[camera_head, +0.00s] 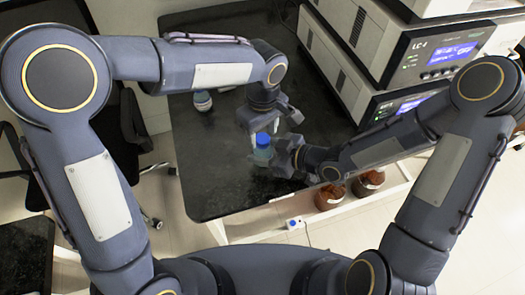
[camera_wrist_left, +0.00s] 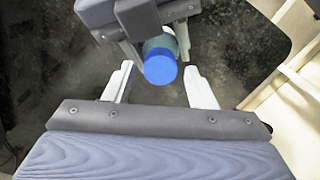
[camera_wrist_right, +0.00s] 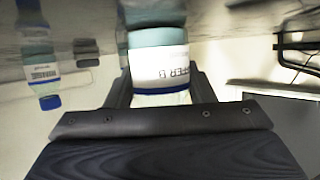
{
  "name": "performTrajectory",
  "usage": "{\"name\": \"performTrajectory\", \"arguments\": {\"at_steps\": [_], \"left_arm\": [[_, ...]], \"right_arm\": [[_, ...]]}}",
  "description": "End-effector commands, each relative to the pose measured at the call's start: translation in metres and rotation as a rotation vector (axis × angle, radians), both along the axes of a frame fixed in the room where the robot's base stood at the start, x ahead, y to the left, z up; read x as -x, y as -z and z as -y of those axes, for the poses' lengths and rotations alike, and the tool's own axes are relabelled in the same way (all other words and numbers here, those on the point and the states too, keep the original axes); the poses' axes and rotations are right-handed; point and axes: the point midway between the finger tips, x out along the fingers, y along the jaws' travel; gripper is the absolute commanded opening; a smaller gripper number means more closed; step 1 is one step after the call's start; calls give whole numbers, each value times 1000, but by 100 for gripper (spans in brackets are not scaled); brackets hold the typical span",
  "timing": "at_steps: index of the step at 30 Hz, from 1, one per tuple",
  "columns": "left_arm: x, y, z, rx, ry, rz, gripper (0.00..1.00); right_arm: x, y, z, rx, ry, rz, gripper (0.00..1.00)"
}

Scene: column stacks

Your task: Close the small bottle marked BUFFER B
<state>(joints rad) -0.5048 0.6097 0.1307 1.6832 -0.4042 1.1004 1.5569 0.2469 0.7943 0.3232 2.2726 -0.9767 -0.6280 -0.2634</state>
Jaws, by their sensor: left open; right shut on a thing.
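A small clear bottle (camera_head: 262,155) with a blue cap (camera_head: 262,139) on top stands upright at the dark bench's front part. In the right wrist view the bottle (camera_wrist_right: 158,65) shows a white label, partly hidden, ending in "ER B". My right gripper (camera_head: 274,156) is shut on the bottle's body from the side. My left gripper (camera_head: 273,124) is open above it. In the left wrist view the blue cap (camera_wrist_left: 160,70) lies between its spread fingers, with no clear contact. I cannot tell whether the cap is screwed tight.
Another blue-capped bottle (camera_head: 202,101) stands further left on the bench (camera_head: 215,165); it also shows in the right wrist view (camera_wrist_right: 41,65). LC instruments (camera_head: 425,55) stand at the right. Brown jars (camera_head: 329,197) sit on a lower shelf. The bench's left front is clear.

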Motion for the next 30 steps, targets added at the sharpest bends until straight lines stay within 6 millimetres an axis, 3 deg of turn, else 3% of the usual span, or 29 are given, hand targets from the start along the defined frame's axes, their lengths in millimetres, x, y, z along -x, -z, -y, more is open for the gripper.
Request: {"name": "performTrajectory", "arguments": {"at_steps": [4,13,23,27,30], "left_arm": [[0,9,0,0,0,-1,51],[0,11,0,1,0,0,51],[0,10,0,1,0,0,7],[0,10,0,1,20,0,5],[0,11,0,1,140,-1,5]], "right_arm": [[0,0,0,-1,0,0,0],[0,0,0,-1,0,0,0],[0,0,0,-1,0,0,0],[0,0,0,-1,0,0,0],[0,0,0,-1,0,0,0]]}}
